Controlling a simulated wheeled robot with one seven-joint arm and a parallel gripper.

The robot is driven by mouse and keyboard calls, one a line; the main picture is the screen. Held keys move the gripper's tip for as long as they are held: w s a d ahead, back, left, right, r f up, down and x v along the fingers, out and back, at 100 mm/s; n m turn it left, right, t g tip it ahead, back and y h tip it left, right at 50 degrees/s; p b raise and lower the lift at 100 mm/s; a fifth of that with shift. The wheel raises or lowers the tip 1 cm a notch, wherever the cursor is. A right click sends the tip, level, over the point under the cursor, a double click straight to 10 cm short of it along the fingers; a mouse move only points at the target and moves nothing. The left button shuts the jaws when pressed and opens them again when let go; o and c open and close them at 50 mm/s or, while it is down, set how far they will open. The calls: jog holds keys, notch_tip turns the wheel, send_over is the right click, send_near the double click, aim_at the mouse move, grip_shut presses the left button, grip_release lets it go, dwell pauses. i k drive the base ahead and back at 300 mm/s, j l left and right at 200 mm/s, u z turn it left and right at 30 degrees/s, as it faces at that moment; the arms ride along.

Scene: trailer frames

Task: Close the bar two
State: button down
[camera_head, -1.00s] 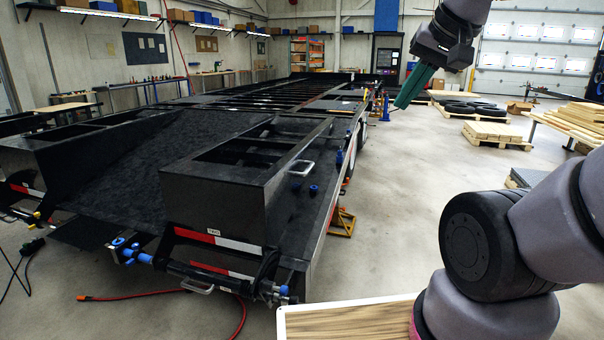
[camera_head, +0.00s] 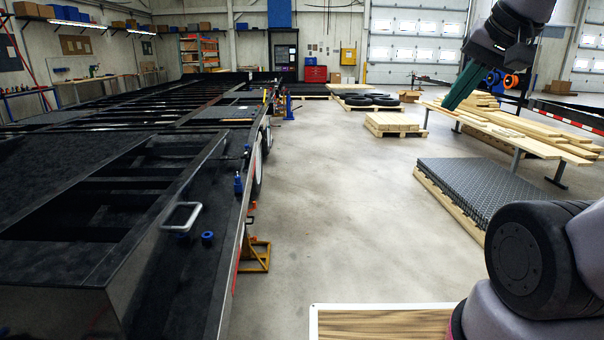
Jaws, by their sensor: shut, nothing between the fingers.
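The black trailer frame (camera_head: 60,262) fills the left side of the head view. A silver U-shaped handle (camera_head: 181,217) stands on its near part, with a blue round knob (camera_head: 207,237) to its right. I cannot tell which part is bar two, and no label is readable. The low front end of the trailer is out of view. My gripper (camera_head: 452,104) hangs at the upper right with long green fingers, shut and empty. It is well apart from the trailer, over the floor side.
A yellow stand (camera_head: 254,254) is by the trailer's right side. Grey plates on a pallet (camera_head: 468,187) and a lumber table (camera_head: 520,136) stand at the right. Tires (camera_head: 368,100) and a wood pallet (camera_head: 395,125) lie farther back. The middle floor (camera_head: 330,210) is clear.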

aim_at(245, 155)
jog(key=i+u, duration=0.1)
jog(key=i, duration=0.7)
jog(key=i+l+u, duration=0.1)
jog(key=i, duration=0.7)
jog(key=i+l+u, duration=0.2)
jog(key=i+u, duration=0.15)
jog(key=i, duration=0.15)
jog(key=i+l+u, duration=0.75)
jog(key=i+l, duration=0.05)
jog(key=i, duration=0.05)
